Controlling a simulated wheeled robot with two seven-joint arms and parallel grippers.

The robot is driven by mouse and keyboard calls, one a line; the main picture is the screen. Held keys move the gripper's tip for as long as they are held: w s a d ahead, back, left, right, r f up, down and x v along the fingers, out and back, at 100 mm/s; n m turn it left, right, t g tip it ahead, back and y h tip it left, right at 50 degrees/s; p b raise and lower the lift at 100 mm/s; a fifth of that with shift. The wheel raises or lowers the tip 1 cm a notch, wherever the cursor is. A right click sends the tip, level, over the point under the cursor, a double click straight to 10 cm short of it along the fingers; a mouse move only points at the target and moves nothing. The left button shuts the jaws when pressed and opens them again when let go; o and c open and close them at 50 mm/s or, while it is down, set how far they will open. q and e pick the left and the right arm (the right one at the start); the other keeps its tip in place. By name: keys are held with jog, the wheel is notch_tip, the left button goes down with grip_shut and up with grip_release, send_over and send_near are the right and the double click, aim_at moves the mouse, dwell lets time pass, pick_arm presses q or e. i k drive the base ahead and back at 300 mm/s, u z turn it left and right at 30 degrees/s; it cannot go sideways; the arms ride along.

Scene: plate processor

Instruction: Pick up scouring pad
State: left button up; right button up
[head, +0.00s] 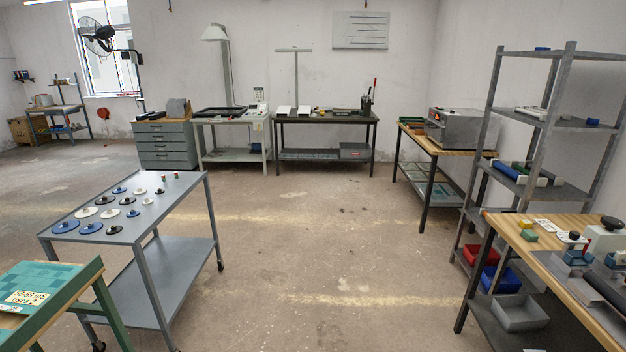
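A small green block (528,236), which looks like the scouring pad, lies flat near the back left corner of the wooden-topped workbench (490,226) at the right. A small yellow block (525,223) lies just behind it. They are too small to make out their texture. Neither of my grippers shows in the head view, and nothing is seen touching the green block.
A white card (548,225) and a machine with a black knob (605,236) share the bench. A grey metal shelf (545,122) stands behind it. A grey cart (110,236) with several discs stands at the left. The middle floor is clear.

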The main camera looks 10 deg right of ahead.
aim_at(529, 236)
jog(key=z, duration=0.4)
jog(key=i, duration=1.95)
jog(key=z, duration=1.8)
jog(key=i, duration=1.1)
jog(key=z, duration=1.35)
jog(key=i, duration=0.25)
jog(key=z, duration=0.05)
